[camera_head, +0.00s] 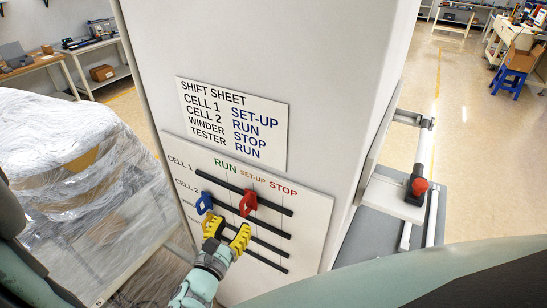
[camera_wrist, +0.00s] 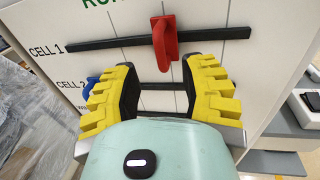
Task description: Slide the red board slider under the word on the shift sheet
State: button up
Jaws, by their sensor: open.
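The red slider (camera_head: 248,203) sits on the top black rail of the white board (camera_head: 318,225), the CELL 1 row, near the rail's middle and roughly below SET-UP. It also shows in the wrist view (camera_wrist: 163,43), upright, just beyond my fingertips and roughly centred between them. My gripper (camera_head: 228,230) is open, its yellow fingers below the slider in the head view; nothing is held. The shift sheet (camera_head: 268,110) above the board reads CELL 1 SET-UP, CELL 2 RUN, WINDER STOP, TESTER RUN. My gripper partly hides the lower rails and their labels.
A blue slider (camera_head: 204,203) sits near the left end of the CELL 2 rail, close to my left finger in the wrist view. A wrapped pallet load (camera_head: 80,170) stands left of the cabinet. A red button (camera_head: 420,185) is at the right.

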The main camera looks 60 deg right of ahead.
jog(key=v, duration=0.6)
jog(key=shift+w, duration=0.1)
dwell(0.4)
